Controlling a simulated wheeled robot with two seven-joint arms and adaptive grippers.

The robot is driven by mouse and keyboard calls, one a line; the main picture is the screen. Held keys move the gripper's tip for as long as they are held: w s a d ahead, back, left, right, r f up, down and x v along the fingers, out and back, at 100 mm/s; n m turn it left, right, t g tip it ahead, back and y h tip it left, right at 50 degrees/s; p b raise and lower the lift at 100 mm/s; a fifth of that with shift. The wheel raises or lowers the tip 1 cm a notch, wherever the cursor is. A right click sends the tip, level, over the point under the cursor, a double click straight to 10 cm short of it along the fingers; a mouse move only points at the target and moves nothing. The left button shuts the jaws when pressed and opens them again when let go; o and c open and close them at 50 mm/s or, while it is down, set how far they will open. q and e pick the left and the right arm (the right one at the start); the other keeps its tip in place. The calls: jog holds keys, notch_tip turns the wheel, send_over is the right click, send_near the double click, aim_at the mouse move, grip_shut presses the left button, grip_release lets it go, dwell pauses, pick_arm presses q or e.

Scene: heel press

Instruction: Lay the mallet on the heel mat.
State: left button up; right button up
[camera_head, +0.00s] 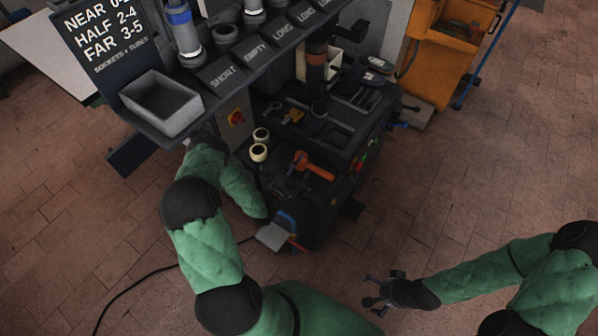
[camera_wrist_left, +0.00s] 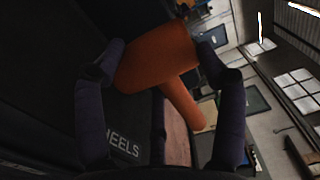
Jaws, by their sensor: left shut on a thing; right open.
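The orange mallet (camera_head: 314,166) is over the dark top of the press bench, at its front. In the left wrist view the mallet's thick orange head (camera_wrist_left: 155,58) is between the two dark fingers of my left gripper (camera_wrist_left: 160,66), which is shut on it. The handle slants down and right there. In the head view my left gripper (camera_head: 284,184) is dark against the bench and hard to make out. A "HEELS" label (camera_wrist_left: 123,146) marks a dark surface beside the mallet; I cannot tell whether the mallet touches it. My right gripper (camera_head: 384,291) is open and empty above the floor.
Two pale-topped cups (camera_head: 260,145) stand left of the mallet. A grey open bin (camera_head: 161,103) and a labelled rack (camera_head: 240,62) are behind, left. The press column (camera_head: 317,72) rises at the back. An orange cart (camera_head: 446,55) stands back right.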

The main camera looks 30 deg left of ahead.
pick_arm(q)
notch_tip(320, 180, down, 2)
jog(key=shift+a+f+b, duration=0.1)
jog(key=shift+f+b, duration=0.15)
jog(key=shift+b, duration=0.35)
jog(key=o, duration=1.7)
jog(key=shift+f, duration=0.1)
